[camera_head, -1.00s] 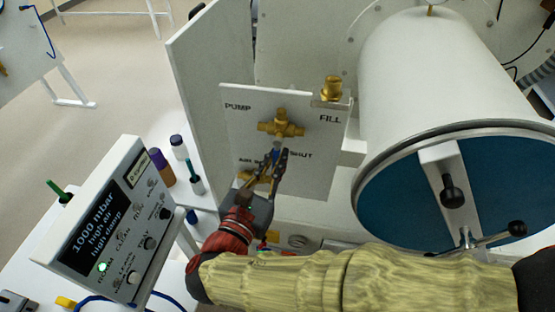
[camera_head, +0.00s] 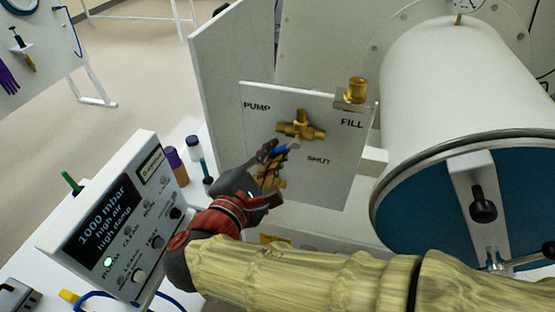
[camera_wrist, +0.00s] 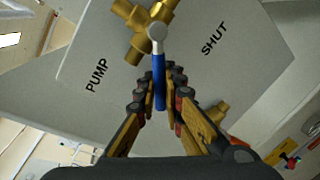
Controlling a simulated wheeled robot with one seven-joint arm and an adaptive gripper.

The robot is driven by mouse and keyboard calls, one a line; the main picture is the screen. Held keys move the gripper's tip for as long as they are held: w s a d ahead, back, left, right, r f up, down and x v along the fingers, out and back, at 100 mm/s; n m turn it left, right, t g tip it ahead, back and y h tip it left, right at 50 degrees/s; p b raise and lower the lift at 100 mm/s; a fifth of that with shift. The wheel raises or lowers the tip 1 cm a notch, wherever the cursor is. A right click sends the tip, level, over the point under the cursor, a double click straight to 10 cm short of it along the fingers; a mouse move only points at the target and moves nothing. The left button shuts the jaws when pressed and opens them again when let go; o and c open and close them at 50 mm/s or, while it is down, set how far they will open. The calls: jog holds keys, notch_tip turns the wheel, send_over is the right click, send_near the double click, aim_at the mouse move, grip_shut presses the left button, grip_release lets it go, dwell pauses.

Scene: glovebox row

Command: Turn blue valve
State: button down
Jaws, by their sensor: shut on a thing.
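The blue valve handle (camera_wrist: 159,82) runs down from a grey hub below a brass cross fitting (camera_wrist: 140,35) in the wrist view. The fitting (camera_head: 300,126) sits on a white panel (camera_head: 335,180) marked PUMP, FILL and SHUT. My gripper (camera_wrist: 158,90) has its fingers on both sides of the blue handle and is shut on it. In the head view my gripper (camera_head: 276,158) reaches the handle from the lower left. There the handle (camera_head: 279,154) is mostly hidden by the fingers and slants down to the left from the hub.
A large white cylinder (camera_head: 450,90) with a blue end and a clamp bar stands right of the panel. A control box (camera_head: 110,220) reading 1000 mbar stands at the left. Bottles (camera_head: 194,148) stand between the box and the panel.

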jog(key=shift+a+r+m+b, duration=0.3)
jog(key=shift+m+b, duration=0.15)
jog(key=shift+m, duration=0.15)
jog(key=shift+y, duration=0.3)
jog(key=c, duration=2)
grip_release()
jog(key=shift+o, duration=0.5)
jog(key=v, duration=1.2)
jog(key=shift+w, duration=0.1)
jog(key=shift+c, duration=0.4)
